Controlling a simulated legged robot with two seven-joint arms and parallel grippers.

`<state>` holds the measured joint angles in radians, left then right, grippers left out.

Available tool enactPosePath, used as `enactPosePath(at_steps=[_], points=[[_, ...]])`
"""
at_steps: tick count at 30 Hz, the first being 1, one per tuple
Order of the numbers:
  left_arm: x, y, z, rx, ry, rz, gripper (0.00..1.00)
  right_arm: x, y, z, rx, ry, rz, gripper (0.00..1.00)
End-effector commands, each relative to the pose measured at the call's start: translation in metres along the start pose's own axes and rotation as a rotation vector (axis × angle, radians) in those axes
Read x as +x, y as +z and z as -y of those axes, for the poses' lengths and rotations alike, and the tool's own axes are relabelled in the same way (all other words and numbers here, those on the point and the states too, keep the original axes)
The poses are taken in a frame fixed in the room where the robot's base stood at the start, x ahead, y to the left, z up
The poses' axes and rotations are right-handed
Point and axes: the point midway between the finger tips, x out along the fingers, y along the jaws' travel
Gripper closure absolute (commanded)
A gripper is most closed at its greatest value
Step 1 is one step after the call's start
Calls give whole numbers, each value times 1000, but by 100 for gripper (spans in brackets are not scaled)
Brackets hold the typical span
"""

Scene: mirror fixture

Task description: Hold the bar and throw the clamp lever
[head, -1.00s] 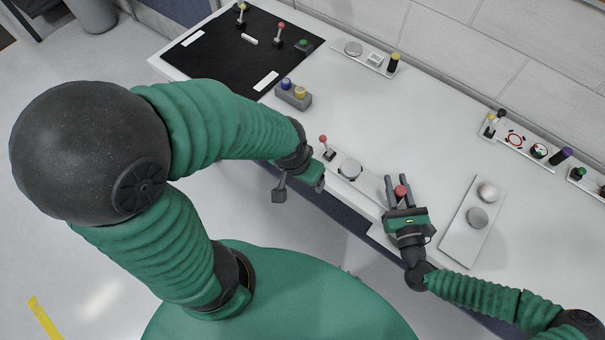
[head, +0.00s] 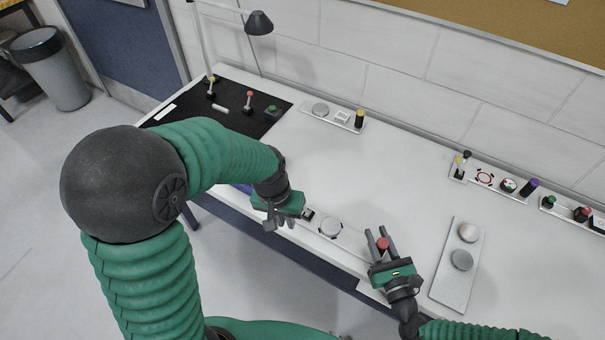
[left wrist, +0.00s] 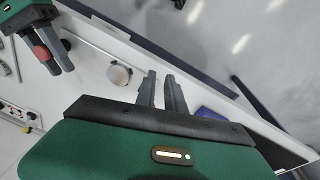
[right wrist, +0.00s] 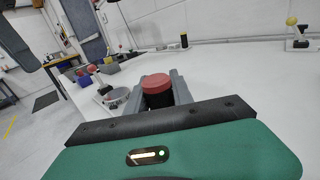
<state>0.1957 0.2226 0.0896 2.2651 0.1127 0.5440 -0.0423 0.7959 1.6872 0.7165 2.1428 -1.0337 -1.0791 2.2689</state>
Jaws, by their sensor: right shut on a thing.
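My right gripper (head: 383,243) has its fingers on both sides of a red-topped black knob (right wrist: 157,87) at the near table edge. The knob also shows in the left wrist view (left wrist: 42,53). My left gripper (head: 278,222) is at the left end of the same pale strip, beside a silver disc (head: 330,228). Its two fingers (left wrist: 162,92) are slightly apart with nothing seen between them. The red-ball lever near this end is hidden in the head view by my left gripper. I cannot make out which piece is the bar.
A plate with two silver knobs (head: 441,283) lies right of my right gripper. A black mat (head: 235,108) with small levers is at the back left. Control strips (head: 340,116) stand along the wall. The middle of the white table (head: 375,165) is clear.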

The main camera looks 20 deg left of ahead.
Motion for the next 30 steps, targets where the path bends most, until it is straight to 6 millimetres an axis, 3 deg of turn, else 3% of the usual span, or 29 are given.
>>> enactPosePath(at_steps=[3, 6, 12, 18, 30], points=[[15, -49, 16, -153, 113, 87, 100, -1, -3, 1, 1, -1, -6, 100], [22, -87, 31, -269, 253, 138, 100, -1, -3, 1, 1, -2, -7, 100], [20, -141, 69, -425, 516, 158, 100, -1, -3, 1, 0, -2, -7, 100], [15, -156, 85, -466, 609, 147, 100, -1, -3, 0, 0, 0, -8, 100], [22, -156, 79, -463, 607, 149, 100, -2, -4, -1, 1, 1, -9, 100]])
